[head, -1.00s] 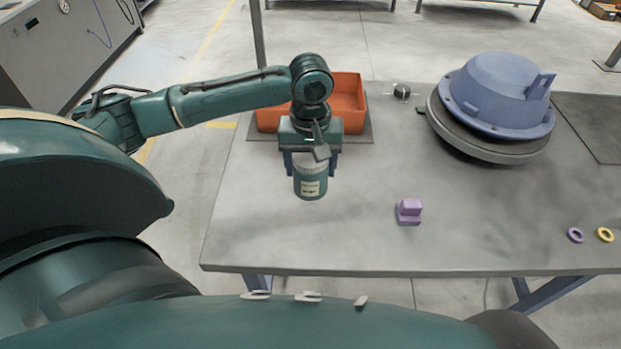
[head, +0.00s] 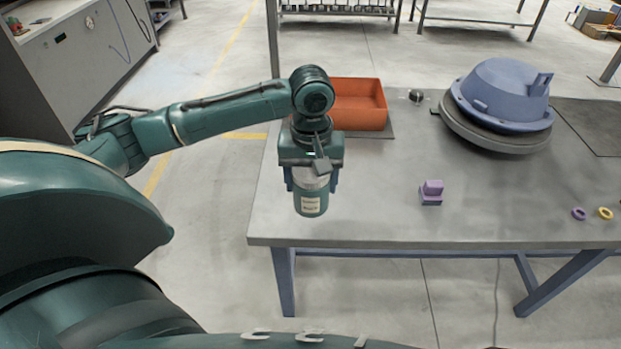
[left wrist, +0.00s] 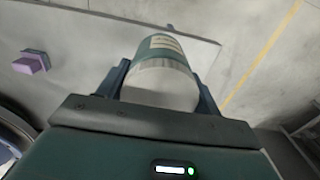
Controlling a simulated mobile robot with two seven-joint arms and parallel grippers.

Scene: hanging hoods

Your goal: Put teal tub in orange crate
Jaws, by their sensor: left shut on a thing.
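The teal tub (head: 311,203) has a pale lid and a light label. My left gripper (head: 312,184) is shut on it, with a finger on each side of the lid, and holds it upright over the left part of the table. In the left wrist view the tub (left wrist: 160,66) sits between the two fingers. The orange crate (head: 362,105) stands at the back left of the table on a dark mat, behind and to the right of the gripper. My left arm hides its left part. My right gripper is not in view.
A blue domed hood (head: 505,95) rests on a round grey base at the back right. A purple block (head: 431,193) lies mid-table. A purple ring (head: 579,214) and a yellow ring (head: 605,213) lie at the right. A small dark metallic object (head: 416,96) is near the crate.

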